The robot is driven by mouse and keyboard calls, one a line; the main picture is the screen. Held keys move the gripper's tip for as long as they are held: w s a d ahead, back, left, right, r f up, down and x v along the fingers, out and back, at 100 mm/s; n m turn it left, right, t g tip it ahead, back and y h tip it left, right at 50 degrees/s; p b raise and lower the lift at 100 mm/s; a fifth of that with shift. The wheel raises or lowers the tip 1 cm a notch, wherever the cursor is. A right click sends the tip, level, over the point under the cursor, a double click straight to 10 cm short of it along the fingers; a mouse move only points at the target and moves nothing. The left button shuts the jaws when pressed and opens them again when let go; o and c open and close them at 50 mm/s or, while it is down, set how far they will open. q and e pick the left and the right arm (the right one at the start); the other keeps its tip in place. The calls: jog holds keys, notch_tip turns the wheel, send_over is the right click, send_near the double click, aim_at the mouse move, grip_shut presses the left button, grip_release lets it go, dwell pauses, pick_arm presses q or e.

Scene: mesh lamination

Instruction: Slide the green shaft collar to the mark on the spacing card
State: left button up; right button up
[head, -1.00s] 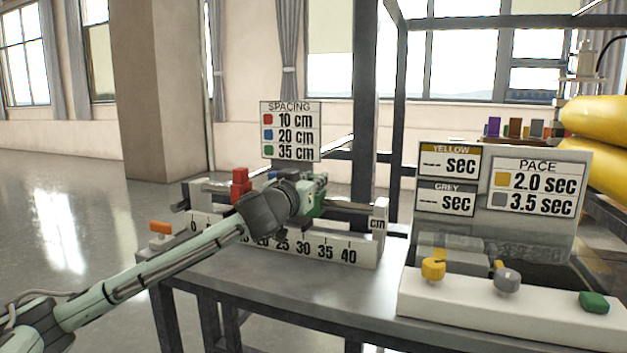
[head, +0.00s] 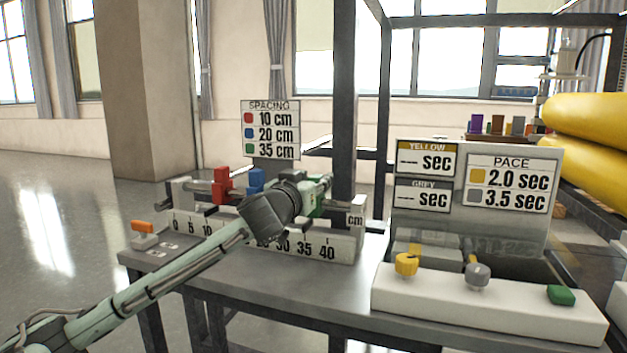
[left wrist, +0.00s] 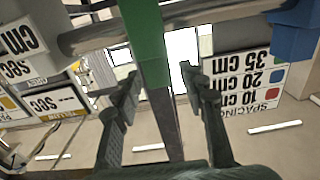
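The green shaft collar (head: 314,207) is on the horizontal rail above the number scale (head: 343,247), partly hidden by my left gripper (head: 322,184). In the left wrist view, which is upside down, the collar (left wrist: 145,45) reaches down between the fingers of the gripper (left wrist: 160,78). The fingers are apart, with a gap beside the collar on the blue collar's side; contact is unclear. The spacing card (head: 271,130) stands behind the rail and lists red 10 cm, blue 20 cm, green 35 cm. It also shows in the left wrist view (left wrist: 240,85). My right gripper is out of view.
The red collar (head: 221,186) and blue collar (head: 257,180) are left of the green one. A white end plate marked cm (head: 355,218) closes the right end. An orange-topped switch (head: 143,227) is at the left; a panel with yellow and grey knobs (head: 478,272) is at the right.

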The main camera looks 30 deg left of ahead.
pick_arm(q)
jog(key=v, duration=1.2)
jog(key=shift+f, duration=0.1)
dwell(0.4)
